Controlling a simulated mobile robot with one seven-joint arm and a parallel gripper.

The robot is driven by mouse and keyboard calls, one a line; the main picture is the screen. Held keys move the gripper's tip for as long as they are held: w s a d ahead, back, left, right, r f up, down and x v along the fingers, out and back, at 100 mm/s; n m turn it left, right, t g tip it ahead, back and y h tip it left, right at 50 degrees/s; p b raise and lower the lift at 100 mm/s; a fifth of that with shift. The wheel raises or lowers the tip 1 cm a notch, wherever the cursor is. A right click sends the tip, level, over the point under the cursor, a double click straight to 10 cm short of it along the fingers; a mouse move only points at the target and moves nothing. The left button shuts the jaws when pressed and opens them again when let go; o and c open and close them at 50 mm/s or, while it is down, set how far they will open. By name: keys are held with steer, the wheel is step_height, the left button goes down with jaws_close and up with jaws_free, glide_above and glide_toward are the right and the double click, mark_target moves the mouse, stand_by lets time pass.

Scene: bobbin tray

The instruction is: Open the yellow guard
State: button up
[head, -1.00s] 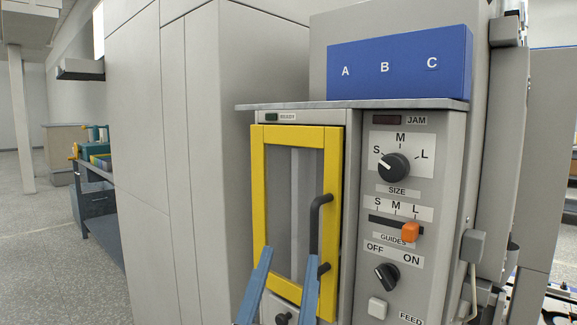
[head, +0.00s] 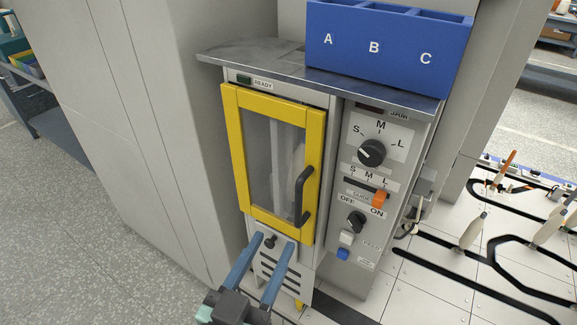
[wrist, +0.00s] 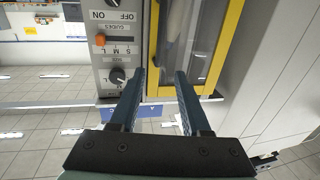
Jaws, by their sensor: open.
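The yellow guard (head: 313,150) is a framed door with a clear pane on the front of the grey machine. It looks shut, flush with the front. Its black upright handle (head: 303,197) is on the right side, towards the bottom. My gripper (head: 274,242) is open and empty, with two blue fingers in front of the panel just below the guard, left of and lower than the handle. In the wrist view, which is upside down, my gripper (wrist: 160,72) lies before the yellow frame (wrist: 224,48). I cannot make out the handle there.
Right of the guard is a control panel with a size knob (head: 371,152), orange guides slider (head: 380,199) and off/on knob (head: 356,222). A blue bin (head: 350,45) marked A, B, C sits on the metal top (head: 240,62). Floor at left is free.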

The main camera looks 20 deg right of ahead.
mark_target(298, 197)
steer(key=p+x, duration=0.1)
steer(key=x, duration=1.1)
steer(key=shift+w+d+p, duration=0.25)
steer(key=shift+d+p, duration=0.05)
steer(key=shift+p, duration=0.1)
jaws_close()
stand_by(0.8)
